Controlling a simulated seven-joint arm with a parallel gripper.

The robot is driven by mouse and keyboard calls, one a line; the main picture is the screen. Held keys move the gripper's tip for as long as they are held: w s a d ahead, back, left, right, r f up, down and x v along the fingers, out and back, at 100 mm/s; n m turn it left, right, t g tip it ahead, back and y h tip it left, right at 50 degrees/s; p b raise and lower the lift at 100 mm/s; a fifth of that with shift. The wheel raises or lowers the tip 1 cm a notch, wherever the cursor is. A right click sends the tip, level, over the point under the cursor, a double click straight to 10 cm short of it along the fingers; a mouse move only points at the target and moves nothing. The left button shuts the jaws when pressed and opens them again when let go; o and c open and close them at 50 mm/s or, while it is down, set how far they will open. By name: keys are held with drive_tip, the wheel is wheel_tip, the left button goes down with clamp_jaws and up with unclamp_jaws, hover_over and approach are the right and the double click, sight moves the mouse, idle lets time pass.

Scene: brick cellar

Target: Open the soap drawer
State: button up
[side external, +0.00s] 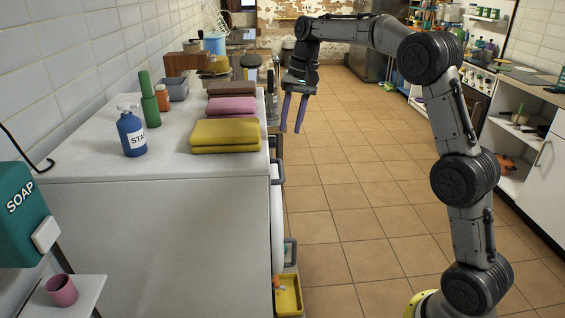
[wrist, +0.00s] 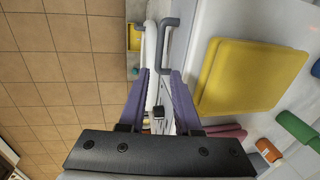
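My gripper (side external: 291,131) hangs with its purple fingers pointing down, beyond the front edge of the white counter. The fingers are apart and hold nothing, as the wrist view (wrist: 160,71) also shows. Grey bar handles (side external: 278,172) stick out from the counter front; in the wrist view a handle (wrist: 168,45) lies past the fingertips. A yellow tray-like drawer (side external: 289,296) protrudes low at the front and also shows in the wrist view (wrist: 133,40). I see no label telling which is the soap drawer. The counter's front face is mostly hidden from the side.
A teal soap dispenser (side external: 20,215) is at left, above a pink cup (side external: 61,290). The tiled floor (side external: 350,190) is clear.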

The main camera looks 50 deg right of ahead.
sight(282, 168)
drive_tip(key=f, duration=0.4)
drive_tip(key=w+a+f, duration=0.1)
drive_tip(key=f, duration=0.6)
drive_tip(key=shift+w+a+f, duration=0.25)
drive_tip(key=shift+a+f, duration=0.05)
drive_tip(key=shift+f, duration=0.1)
drive_tip(key=shift+c, duration=0.4)
clamp_jaws()
drive_tip(key=shift+d+r, duration=0.1)
drive_tip(key=shift+r, duration=0.05)
